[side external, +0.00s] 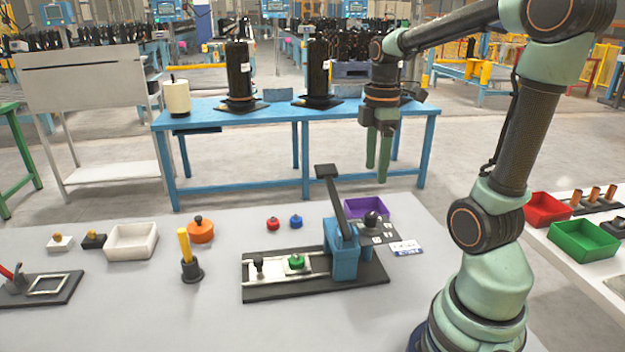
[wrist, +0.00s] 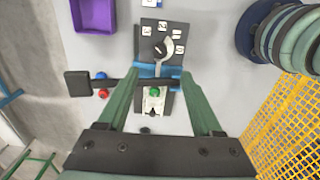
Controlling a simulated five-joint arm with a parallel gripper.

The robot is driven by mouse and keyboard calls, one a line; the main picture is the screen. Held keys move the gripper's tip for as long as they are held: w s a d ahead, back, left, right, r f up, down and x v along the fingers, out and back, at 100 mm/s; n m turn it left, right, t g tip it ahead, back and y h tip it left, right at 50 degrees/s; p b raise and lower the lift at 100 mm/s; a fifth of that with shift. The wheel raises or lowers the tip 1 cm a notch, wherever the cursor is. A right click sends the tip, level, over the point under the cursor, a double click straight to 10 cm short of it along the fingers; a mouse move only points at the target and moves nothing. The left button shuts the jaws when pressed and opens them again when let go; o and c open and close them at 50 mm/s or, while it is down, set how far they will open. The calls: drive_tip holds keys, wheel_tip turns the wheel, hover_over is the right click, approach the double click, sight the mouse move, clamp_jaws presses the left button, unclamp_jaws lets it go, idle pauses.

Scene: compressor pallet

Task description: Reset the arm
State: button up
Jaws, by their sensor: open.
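My gripper (side external: 378,152) hangs above the far side of the grey table, pointing down, with its two green fingers apart and nothing between them. In the wrist view my gripper (wrist: 160,105) shows both fingers spread, with the press fixture below. The blue fixture (side external: 343,248) stands on a dark base plate, its black lever (side external: 335,195) raised and tilted. A green knobbed part (side external: 297,261) sits on the fixture's light rail; it also shows in the wrist view (wrist: 154,92). A selector panel with a black knob (side external: 371,219) is beside the fixture.
A purple bin (side external: 366,206) lies behind the fixture. Red (side external: 273,223) and blue (side external: 296,221) knobs, an orange part (side external: 201,230), a yellow-handled tool (side external: 186,250) and a white tray (side external: 132,241) stand to the left. A blue bench (side external: 290,122) holds black compressors behind.

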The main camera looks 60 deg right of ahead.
drive_tip(key=shift+r, duration=0.3)
drive_tip(key=w+a+m+t, duration=0.3)
drive_tip(key=a+m, duration=0.6)
drive_tip(key=a, duration=0.7)
drive_tip(key=r+t, duration=0.1)
drive_tip(key=t, duration=0.1)
drive_tip(key=shift+a+t, duration=0.3)
drive_tip(key=shift+a, duration=0.1)
